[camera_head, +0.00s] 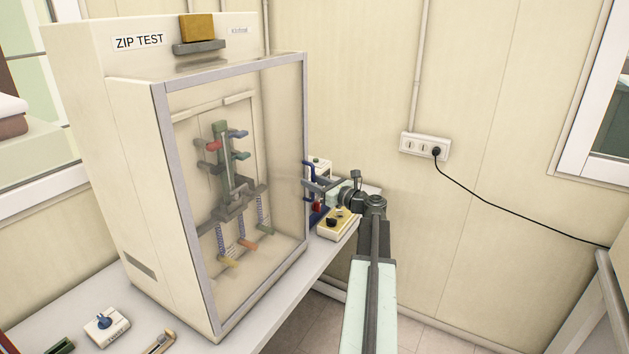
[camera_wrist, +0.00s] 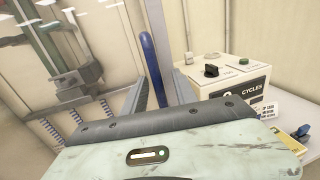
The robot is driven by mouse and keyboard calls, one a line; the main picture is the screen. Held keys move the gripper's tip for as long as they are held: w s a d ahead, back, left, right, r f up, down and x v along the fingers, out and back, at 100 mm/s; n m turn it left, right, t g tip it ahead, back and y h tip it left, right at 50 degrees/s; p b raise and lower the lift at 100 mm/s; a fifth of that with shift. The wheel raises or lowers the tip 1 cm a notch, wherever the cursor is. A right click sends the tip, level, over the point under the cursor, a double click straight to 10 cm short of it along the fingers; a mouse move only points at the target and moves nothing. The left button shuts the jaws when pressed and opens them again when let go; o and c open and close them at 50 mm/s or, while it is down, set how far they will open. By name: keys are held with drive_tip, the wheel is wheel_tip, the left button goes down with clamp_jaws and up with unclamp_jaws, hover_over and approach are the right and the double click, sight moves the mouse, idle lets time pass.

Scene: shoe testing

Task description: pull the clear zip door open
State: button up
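The clear zip door (camera_head: 235,180) is a see-through pane in a grey frame on the front of the cream ZIP TEST cabinet (camera_head: 130,180). It looks shut. A blue upright handle (camera_head: 307,192) is at the door's right edge. My gripper (camera_head: 310,185) is at this handle, reaching in from the right. In the wrist view the blue handle (camera_wrist: 148,60) rises between the two grey fingers of my gripper (camera_wrist: 163,82). The fingers stand apart, with a gap visible beside the handle. The handle's lower part is hidden by the gripper body.
A cream control box (camera_wrist: 233,80) marked CYCLES, with a black knob, stands right of the handle. A yellow-topped box (camera_head: 338,224) is below my gripper. A small white box with a blue knob (camera_head: 106,325) lies on the front of the bench. The wall has a socket (camera_head: 425,147).

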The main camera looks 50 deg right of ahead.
drive_tip(key=shift+w, duration=0.25)
drive_tip(key=shift+a, duration=0.1)
clamp_jaws()
idle(1.1)
